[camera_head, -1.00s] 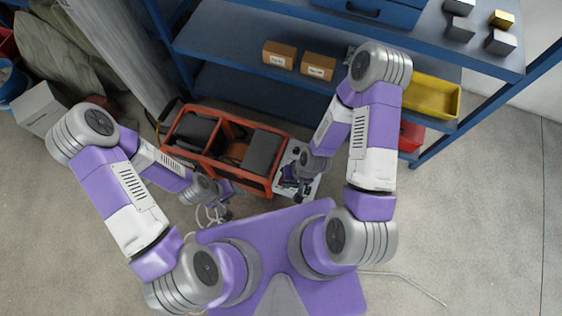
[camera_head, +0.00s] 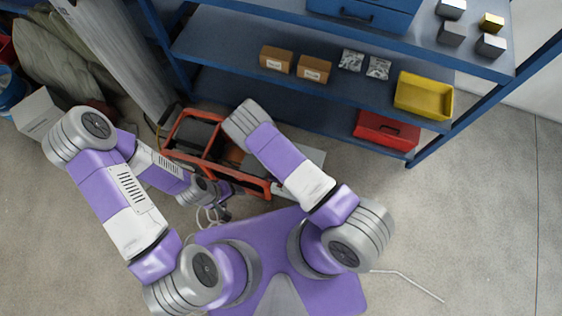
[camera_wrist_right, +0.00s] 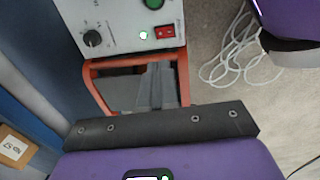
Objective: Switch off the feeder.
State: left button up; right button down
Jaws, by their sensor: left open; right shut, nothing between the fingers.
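The feeder is an orange-red frame (camera_head: 243,186) with dark boxes in it, on the floor below the shelves. In the right wrist view its pale front panel (camera_wrist_right: 118,22) carries a black knob (camera_wrist_right: 92,38), a lit green lamp (camera_wrist_right: 144,35), a red rocker switch (camera_wrist_right: 165,32) and a green button (camera_wrist_right: 154,3). I cannot tell which side of the rocker is pressed. My right gripper (camera_wrist_right: 157,78) is shut and empty, apart from the switch; my arm hides it in the head view. My left gripper (camera_head: 223,210) is open beside the feeder's near left side.
Blue shelves (camera_head: 245,45) stand behind the feeder, with cardboard boxes (camera_head: 314,69), a yellow bin (camera_head: 424,97) and a red box (camera_head: 386,131). A white cable (camera_wrist_right: 236,57) lies coiled on the floor.

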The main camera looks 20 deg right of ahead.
pick_arm(q)
notch_tip(320, 180, down, 4)
jog(key=b, duration=0.4)
jog(key=shift+f, duration=0.1)
pick_arm(e)
jog(key=f, duration=0.4)
jog(key=w+f, duration=0.1)
jog(key=f, duration=0.4)
jog(key=d+f, duration=0.1)
jog(key=f, duration=0.4)
jog(key=shift+w, duration=0.15)
